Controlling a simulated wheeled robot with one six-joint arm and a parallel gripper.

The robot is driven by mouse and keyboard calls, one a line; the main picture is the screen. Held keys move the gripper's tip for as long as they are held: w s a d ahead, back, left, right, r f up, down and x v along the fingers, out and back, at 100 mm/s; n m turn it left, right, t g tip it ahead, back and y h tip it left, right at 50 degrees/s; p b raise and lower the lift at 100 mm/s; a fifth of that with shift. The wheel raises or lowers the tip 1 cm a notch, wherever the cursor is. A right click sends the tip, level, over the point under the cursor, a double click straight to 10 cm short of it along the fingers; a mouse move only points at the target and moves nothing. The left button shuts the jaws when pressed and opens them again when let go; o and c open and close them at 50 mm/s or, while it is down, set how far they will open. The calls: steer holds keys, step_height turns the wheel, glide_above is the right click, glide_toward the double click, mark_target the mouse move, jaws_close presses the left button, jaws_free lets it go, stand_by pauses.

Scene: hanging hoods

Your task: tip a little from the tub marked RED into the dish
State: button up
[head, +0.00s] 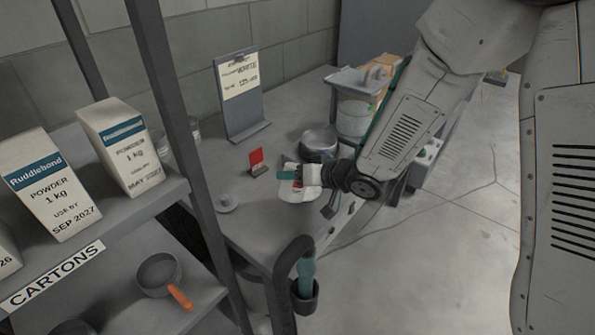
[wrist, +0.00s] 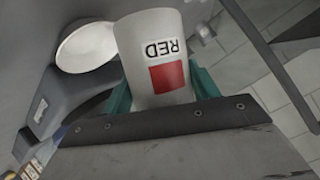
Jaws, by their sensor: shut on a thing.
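My gripper (head: 292,176) is low over the bench, its teal fingers closed around a white tub. In the wrist view the tub (wrist: 150,28) has a red square and the word RED, which reads upside down there. My gripper (wrist: 165,85) has a finger on each side of it. A white round dish (wrist: 88,46) lies beside the tub, at its upper left in that view. In the head view a pale dish shape (head: 300,199) shows just below my gripper, partly covered. The tub's mouth and contents are hidden, and I cannot tell its exact tilt.
A small red card (head: 257,158) in a holder, a grey pot (head: 319,142) and an upright sign board (head: 241,100) stand on the bench (head: 235,160). A shelf rack with cartons (head: 48,185) is at the left. Open floor (head: 440,235) lies right.

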steer(key=shift+f+m+g, duration=0.35)
steer(key=shift+m+g, duration=0.15)
steer(key=shift+m, duration=0.1)
steer(key=m+g+y, duration=0.1)
steer(key=f+m+g, duration=0.1)
steer(key=shift+w+d+m+g+y, duration=0.1)
steer(key=shift+d+m+g+y, duration=0.05)
steer(key=shift+m+g+y, duration=0.2)
stand_by(1.0)
steer(key=n+t, duration=0.1)
steer(key=r+n+t+h, duration=0.1)
steer(key=shift+s+r+n+t+h, duration=0.1)
steer(key=shift+s+n+t+h, duration=0.15)
steer(key=shift+s+n+t, duration=0.15)
steer(key=shift+w+r+n+t+h, duration=0.1)
steer(key=shift+r+n+t+h, duration=0.15)
steer(key=shift+n+t, duration=0.4)
steer(key=shift+w+r+n+t+h, duration=0.15)
steer(key=shift+r+n+t, duration=0.2)
steer(key=shift+n+t, duration=0.25)
steer(key=shift+w+d+r+n+t, duration=0.1)
steer(key=shift+r+n+t, duration=0.15)
steer(key=shift+n+t, duration=0.3)
steer(key=shift+d+r+n+t, duration=0.1)
steer(key=shift+r+n+t, duration=0.15)
steer(key=shift+n+t, duration=0.25)
